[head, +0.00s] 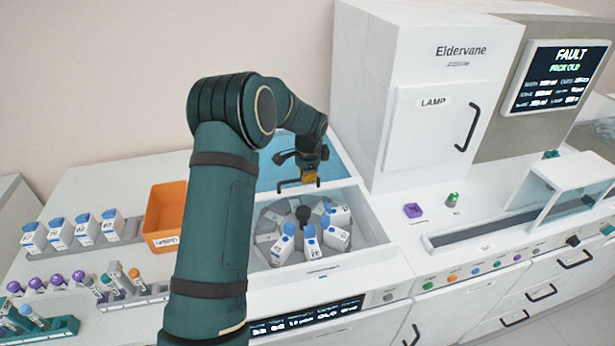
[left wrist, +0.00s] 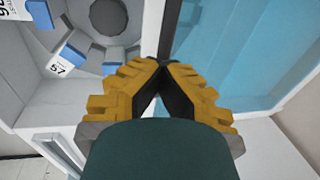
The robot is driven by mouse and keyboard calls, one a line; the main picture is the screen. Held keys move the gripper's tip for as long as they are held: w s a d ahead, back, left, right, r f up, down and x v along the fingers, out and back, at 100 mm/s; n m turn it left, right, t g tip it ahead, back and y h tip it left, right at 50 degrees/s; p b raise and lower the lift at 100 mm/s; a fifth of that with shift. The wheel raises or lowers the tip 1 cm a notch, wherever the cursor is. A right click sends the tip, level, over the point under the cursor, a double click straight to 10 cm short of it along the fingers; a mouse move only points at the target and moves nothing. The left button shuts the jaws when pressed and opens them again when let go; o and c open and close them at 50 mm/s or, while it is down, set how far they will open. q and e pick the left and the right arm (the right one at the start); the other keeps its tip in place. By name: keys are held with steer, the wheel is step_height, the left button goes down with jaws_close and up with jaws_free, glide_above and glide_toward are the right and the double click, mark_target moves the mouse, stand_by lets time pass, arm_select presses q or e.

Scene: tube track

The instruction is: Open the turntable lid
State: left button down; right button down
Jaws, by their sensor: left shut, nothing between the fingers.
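The turntable (head: 268,219) sits in a recessed well in the white bench and holds several white, blue-capped bottles (head: 311,240). The well is uncovered. The translucent blue lid (head: 270,168) is at the back of the well, partly hidden behind my left arm. A dark bar-shaped handle (head: 290,188) shows at its front edge. My left gripper (head: 308,180) is beside this edge, above the back of the well, with its yellow fingers shut and empty. In the left wrist view the lid (left wrist: 245,50) is right of the fingers (left wrist: 160,68) and the turntable (left wrist: 75,15) is left. My right gripper is out of view.
An orange bin (head: 165,205) stands left of the well, with bottles (head: 60,233) and tube racks (head: 60,328) further left. The white lamp cabinet (head: 425,90) rises close behind on the right. A purple block (head: 413,210) and a green-topped piece (head: 452,199) stand before it.

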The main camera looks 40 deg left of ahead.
arm_select(q)
steer(key=shift+s+f, duration=0.2)
steer(key=shift+f, duration=0.15)
steer(key=c, duration=1)
jaws_free()
steer(key=shift+w, duration=0.2)
steer(key=shift+r, duration=0.1)
steer(key=shift+r, duration=0.15)
steer(key=r, duration=0.4)
steer(key=s+d+r, duration=0.1)
steer(key=r, duration=0.6)
steer(key=shift+s+d+r, duration=0.3)
steer(key=shift+d, duration=0.1)
steer(key=shift+f, duration=0.1)
